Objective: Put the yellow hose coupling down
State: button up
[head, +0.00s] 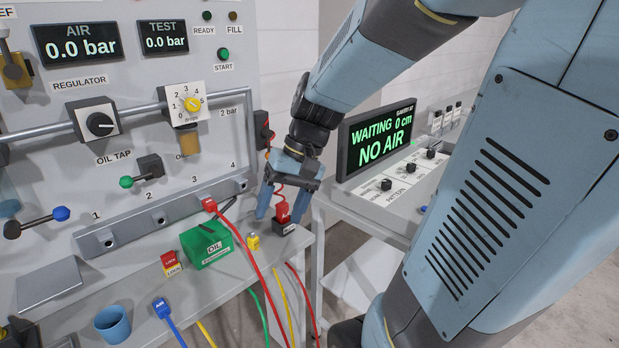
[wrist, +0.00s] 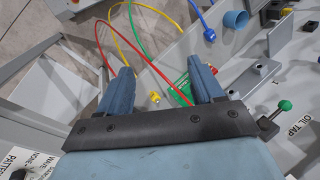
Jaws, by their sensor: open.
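The yellow hose coupling (head: 253,242) rests on the grey bench ledge (head: 130,282), just right of the green oil container. It also shows in the wrist view (wrist: 154,97), small, between and beyond my fingers. My gripper (head: 281,212) is open, with its fingers pointing down over the right end of the bench, above and to the right of the yellow coupling. It is apart from the coupling and holds nothing that I can see. The open fingers also show in the wrist view (wrist: 158,72).
The green oil container (head: 207,245), a red-topped dark block (head: 285,228), a red and yellow lock piece (head: 171,265) and a blue cup (head: 112,324) stand on the bench. Red, yellow, green and blue hoses cross its front edge. The display (head: 378,138) reads NO AIR.

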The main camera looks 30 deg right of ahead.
jog(key=s+d+r+n+t+h, duration=0.1)
jog(key=s+d+r+t+h, duration=0.2)
jog(key=r, duration=0.4)
jog(key=shift+s+d+r+n+t+h, duration=0.2)
jog(key=shift+s+r+n+t+h, duration=0.15)
jog(key=shift+s+t+h, duration=0.6)
jog(key=shift+t+y, duration=0.25)
jog(key=shift+c, duration=0.2)
